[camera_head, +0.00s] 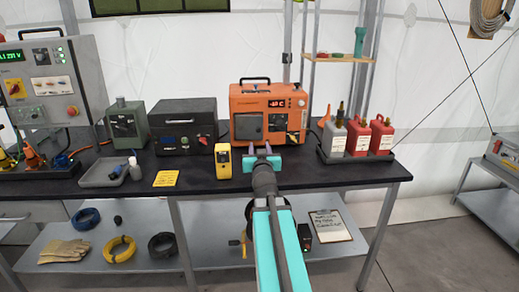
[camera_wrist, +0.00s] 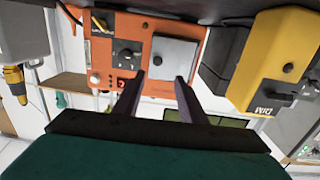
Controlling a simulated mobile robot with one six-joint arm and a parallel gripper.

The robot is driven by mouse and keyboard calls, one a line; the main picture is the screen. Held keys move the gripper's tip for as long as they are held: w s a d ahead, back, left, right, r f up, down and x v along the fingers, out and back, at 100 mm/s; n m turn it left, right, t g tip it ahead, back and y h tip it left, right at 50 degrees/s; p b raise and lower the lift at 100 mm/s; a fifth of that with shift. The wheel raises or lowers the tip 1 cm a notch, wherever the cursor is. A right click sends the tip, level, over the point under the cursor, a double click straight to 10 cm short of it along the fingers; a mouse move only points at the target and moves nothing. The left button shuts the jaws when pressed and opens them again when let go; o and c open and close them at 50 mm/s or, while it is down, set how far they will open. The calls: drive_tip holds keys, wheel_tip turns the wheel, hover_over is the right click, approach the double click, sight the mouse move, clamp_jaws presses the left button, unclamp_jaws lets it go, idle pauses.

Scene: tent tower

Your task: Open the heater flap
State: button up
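The orange heater (camera_head: 270,104) stands at the back of the black bench, its display lit red. Its square grey flap (camera_head: 249,127) is on the left of its front and looks shut. In the wrist view the picture is upside down, and the flap (camera_wrist: 174,55) shows just beyond my fingertips, with a small dark knob near its edge. My gripper (camera_head: 260,149) is in front of the heater, below the flap in the head view. In the wrist view its two fingers (camera_wrist: 159,82) are apart with nothing between them. I see no clear contact with the flap.
A yellow meter (camera_head: 223,161) stands close to the left of my gripper. A black case (camera_head: 185,125) is left of the heater. Red and white canisters (camera_head: 358,138) stand in a tray to the right. A yellow note (camera_head: 166,178) lies on the bench.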

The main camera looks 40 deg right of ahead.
drive_tip(key=shift+s+a+f+b, duration=0.1)
drive_tip(key=shift+s+a+b, duration=0.15)
drive_tip(key=shift+b, duration=0.75)
drive_tip(key=b+v, duration=0.2)
drive_tip(key=b, duration=0.4)
drive_tip(key=shift+s, duration=0.1)
drive_tip(key=b, duration=0.5)
drive_tip(key=shift+s+a, duration=0.25)
drive_tip(key=shift+s, duration=0.05)
drive_tip(key=b+v, duration=0.2)
drive_tip(key=b, duration=0.4)
drive_tip(key=shift+b, duration=0.35)
drive_tip(key=b+v, duration=0.8)
drive_tip(key=b, duration=0.1)
drive_tip(key=shift+b, duration=0.4)
